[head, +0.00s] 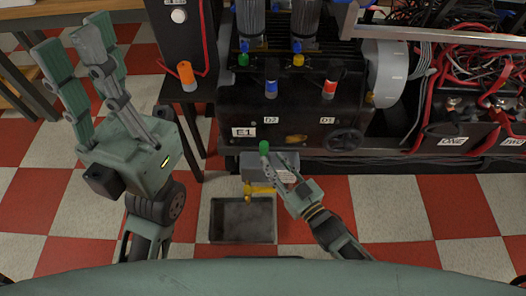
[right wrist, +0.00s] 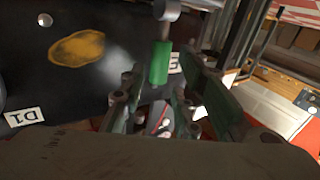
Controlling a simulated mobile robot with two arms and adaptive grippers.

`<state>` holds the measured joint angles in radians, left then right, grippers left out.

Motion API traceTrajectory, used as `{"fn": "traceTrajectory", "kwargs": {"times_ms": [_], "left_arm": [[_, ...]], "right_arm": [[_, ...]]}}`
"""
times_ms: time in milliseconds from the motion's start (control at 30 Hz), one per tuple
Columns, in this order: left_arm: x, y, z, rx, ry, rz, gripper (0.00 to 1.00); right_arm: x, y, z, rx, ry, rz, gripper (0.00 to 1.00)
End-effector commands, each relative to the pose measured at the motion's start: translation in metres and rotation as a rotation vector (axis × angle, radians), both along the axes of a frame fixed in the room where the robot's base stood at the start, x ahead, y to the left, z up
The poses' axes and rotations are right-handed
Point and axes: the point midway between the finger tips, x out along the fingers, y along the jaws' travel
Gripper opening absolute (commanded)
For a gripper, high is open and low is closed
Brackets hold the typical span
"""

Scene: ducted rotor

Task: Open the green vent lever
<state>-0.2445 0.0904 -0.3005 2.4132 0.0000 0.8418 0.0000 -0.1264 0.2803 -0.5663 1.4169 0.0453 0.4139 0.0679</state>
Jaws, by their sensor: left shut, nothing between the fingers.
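The green vent lever (head: 264,147) sticks out low on the front of the black machine, just right of the E1 label. In the right wrist view the green handle (right wrist: 160,62) hangs from a grey pivot. My right gripper (head: 277,165) is just below and right of the lever in the head view. In the right wrist view its fingers (right wrist: 168,92) are apart, with the handle in the gap ahead of them; I cannot tell whether they touch it. My left gripper (head: 85,50) is raised at the far left, shut and empty, away from the machine.
The black machine (head: 285,108) carries blue and red levers labelled D2 and D1. A dark tray (head: 243,221) lies on the checkered floor below a yellow tap (head: 258,189). Red cables and batteries (head: 462,125) are at the right.

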Motion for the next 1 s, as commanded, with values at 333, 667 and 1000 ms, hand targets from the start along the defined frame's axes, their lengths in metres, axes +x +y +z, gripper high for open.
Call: {"fn": "traceTrajectory", "kwargs": {"times_ms": [333,667,1000], "left_arm": [[0.002,-0.002,0.007,0.007,-0.067,0.004,0.00],[0.003,-0.003,0.012,0.009,-0.082,0.005,0.00],[0.003,-0.003,0.012,0.009,-0.082,0.005,0.00]], "right_arm": [[0.046,0.030,-0.002,-0.001,-0.001,-0.001,0.29],[0.056,0.037,0.000,-0.002,0.002,-0.001,0.29],[0.056,0.037,0.000,-0.002,0.002,-0.001,0.09]]}}
